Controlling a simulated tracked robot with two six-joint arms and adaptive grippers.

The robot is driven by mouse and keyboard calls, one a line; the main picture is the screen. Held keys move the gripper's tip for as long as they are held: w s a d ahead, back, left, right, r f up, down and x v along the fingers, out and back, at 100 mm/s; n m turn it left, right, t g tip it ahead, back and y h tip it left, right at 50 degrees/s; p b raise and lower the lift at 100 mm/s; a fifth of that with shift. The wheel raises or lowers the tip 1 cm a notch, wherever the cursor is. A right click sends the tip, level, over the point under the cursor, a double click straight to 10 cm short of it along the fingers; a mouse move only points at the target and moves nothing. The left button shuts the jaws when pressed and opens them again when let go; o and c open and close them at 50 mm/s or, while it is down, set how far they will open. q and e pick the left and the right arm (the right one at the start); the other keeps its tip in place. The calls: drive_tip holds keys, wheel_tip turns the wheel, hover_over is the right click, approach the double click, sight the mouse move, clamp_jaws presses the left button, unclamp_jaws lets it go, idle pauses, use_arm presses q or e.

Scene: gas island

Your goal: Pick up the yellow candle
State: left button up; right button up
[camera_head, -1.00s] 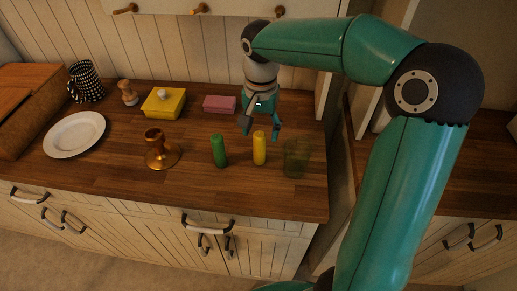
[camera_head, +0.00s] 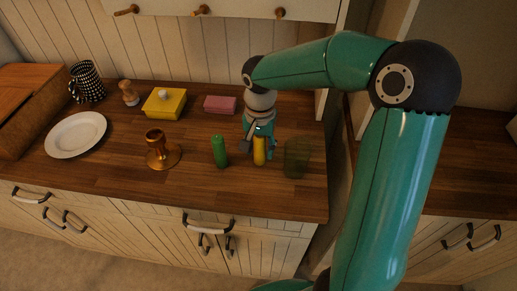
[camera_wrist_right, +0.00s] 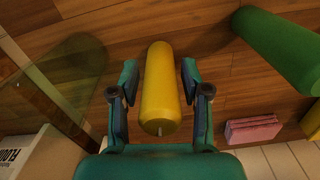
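The yellow candle (camera_head: 259,152) stands upright on the wooden counter, between a green candle and a glass. My right gripper (camera_head: 258,146) is lowered over it, and its upper part is hidden behind the gripper in the head view. In the right wrist view the yellow candle (camera_wrist_right: 160,88) lies between the two fingers of the right gripper (camera_wrist_right: 160,82), which are open. A gap shows on each side of the candle. My left gripper is not in view.
The green candle (camera_head: 219,151) stands close on the left and the glass (camera_head: 296,158) close on the right. A copper candle holder (camera_head: 160,152), white plate (camera_head: 75,134), yellow box (camera_head: 163,105) and pink block (camera_head: 220,104) stand further left or behind.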

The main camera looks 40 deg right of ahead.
clamp_jaws()
drive_tip(key=shift+r, duration=0.1)
